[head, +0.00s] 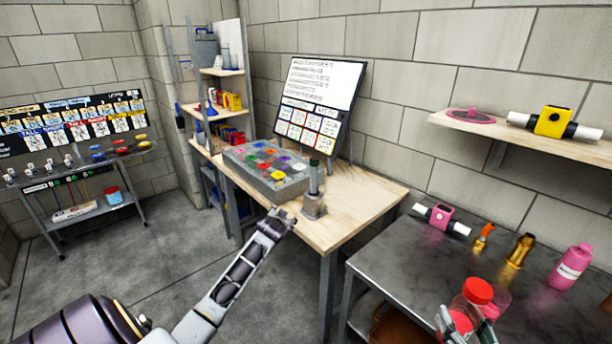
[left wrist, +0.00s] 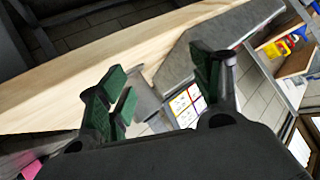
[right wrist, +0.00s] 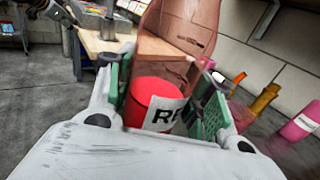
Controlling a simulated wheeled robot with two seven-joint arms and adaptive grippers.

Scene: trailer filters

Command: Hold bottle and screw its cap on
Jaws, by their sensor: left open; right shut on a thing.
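A clear, reddish bottle (head: 466,306) with a red lower part stands in my right gripper (head: 463,328) at the lower right of the head view. The bottle also shows in the right wrist view (right wrist: 177,30), between the green pads, with a partly hidden white label. A round red cap (head: 478,291) shows at the top of the bottle in the head view; I cannot tell whether it is threaded on. My left gripper (head: 280,221) is open and empty, near the wooden table's front edge; its spread fingers show in the left wrist view (left wrist: 165,95).
A dark bench (head: 400,262) holds a pink-and-white fitting (head: 442,217), an orange piece (head: 484,236), a brass fitting (head: 520,250) and a pink bottle (head: 570,267). The wooden table (head: 365,195) carries a grey box (head: 265,170) and a post on a block (head: 314,205). Open floor lies left.

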